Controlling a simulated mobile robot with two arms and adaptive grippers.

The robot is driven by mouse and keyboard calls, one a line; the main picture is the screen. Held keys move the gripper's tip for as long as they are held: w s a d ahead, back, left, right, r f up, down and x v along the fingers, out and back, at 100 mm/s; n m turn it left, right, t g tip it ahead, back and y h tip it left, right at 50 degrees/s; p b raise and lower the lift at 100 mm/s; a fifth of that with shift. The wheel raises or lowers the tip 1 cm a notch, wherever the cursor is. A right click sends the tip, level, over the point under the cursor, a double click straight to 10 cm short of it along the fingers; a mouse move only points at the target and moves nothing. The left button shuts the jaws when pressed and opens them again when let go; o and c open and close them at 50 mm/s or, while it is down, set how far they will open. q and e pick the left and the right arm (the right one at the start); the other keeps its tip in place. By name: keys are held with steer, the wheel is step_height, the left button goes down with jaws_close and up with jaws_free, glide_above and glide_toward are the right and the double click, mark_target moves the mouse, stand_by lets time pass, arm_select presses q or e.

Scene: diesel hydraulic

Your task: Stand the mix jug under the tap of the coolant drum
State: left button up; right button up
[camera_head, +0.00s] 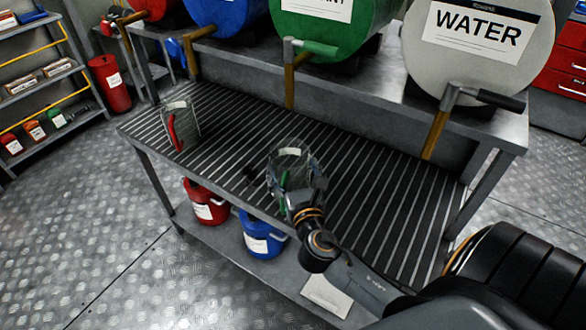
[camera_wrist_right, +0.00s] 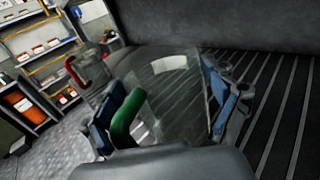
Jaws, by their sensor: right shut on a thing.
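A clear jug (camera_head: 291,157) with a green handle is held in my right gripper (camera_head: 297,194), over the slatted bench top. In the right wrist view the blue-padded fingers (camera_wrist_right: 165,112) close around the jug (camera_wrist_right: 172,80), with the green handle (camera_wrist_right: 127,115) between them. I cannot tell whether its base touches the slats. The green drum (camera_head: 348,38), its label partly cut to "ANT", lies behind. My left gripper is out of view.
A clear jug with a red handle (camera_head: 178,125) stands at the bench's left end. Red, blue and white WATER (camera_head: 490,60) drums line the rear shelf. Red (camera_head: 205,200) and blue (camera_head: 262,235) containers stand below. The slatted top (camera_head: 375,195) is clear to the right.

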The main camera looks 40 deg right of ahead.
steer(key=shift+f, duration=0.1)
steer(key=o, duration=1.4)
steer(key=b+v, duration=0.1)
steer(key=v, duration=1.1)
steer(key=shift+b, duration=0.4)
steer(key=shift+d, duration=0.1)
